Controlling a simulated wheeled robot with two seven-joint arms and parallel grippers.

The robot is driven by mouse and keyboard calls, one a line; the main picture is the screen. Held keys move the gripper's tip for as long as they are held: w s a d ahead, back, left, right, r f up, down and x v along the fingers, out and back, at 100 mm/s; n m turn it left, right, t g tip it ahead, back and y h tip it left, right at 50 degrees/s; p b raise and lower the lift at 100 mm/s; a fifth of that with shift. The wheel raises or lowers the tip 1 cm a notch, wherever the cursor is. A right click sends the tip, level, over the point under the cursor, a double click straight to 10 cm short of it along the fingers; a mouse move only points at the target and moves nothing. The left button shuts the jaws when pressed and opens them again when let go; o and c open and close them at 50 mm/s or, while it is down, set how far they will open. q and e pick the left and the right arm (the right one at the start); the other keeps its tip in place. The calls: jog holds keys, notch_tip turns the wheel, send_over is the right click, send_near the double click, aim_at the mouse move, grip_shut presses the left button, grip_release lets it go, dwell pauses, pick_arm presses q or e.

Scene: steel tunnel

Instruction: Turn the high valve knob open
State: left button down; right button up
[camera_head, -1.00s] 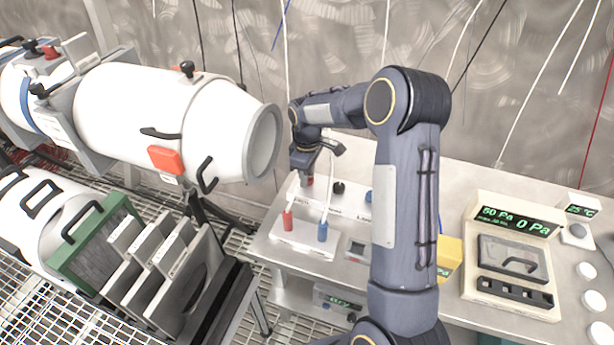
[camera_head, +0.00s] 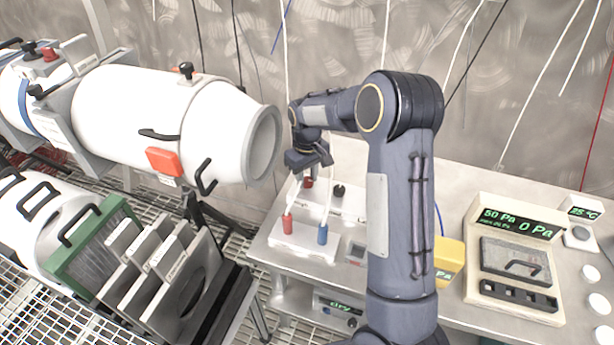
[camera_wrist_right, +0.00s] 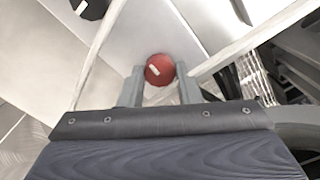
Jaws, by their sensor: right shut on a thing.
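My right gripper (camera_head: 307,171) points down over the back left of the panel on the bench. In the right wrist view its two fingers (camera_wrist_right: 161,88) are closed around a red round knob (camera_wrist_right: 159,69) with a pale mark on its face. The red knob (camera_head: 308,182) shows just below the gripper in the head view. A black knob (camera_head: 338,191) stands to its right on the same panel; a black knob also shows at the top left of the wrist view (camera_wrist_right: 90,8). I cannot read the panel labels. My left gripper is not in view.
Red (camera_head: 287,224) and blue (camera_head: 322,234) plugs with white cables stand on a block in front of the knobs. White cables pass close to the gripper. A large white cylinder (camera_head: 150,115) is at the left. A pressure display unit (camera_head: 512,260) stands at the right.

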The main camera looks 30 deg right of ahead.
aim_at(307, 180)
dwell(0.3)
jog(key=o, duration=1)
jog(key=shift+c, duration=0.2)
jog(key=shift+r, duration=0.15)
notch_tip(307, 180, up, 7)
jog(key=shift+r, duration=0.3)
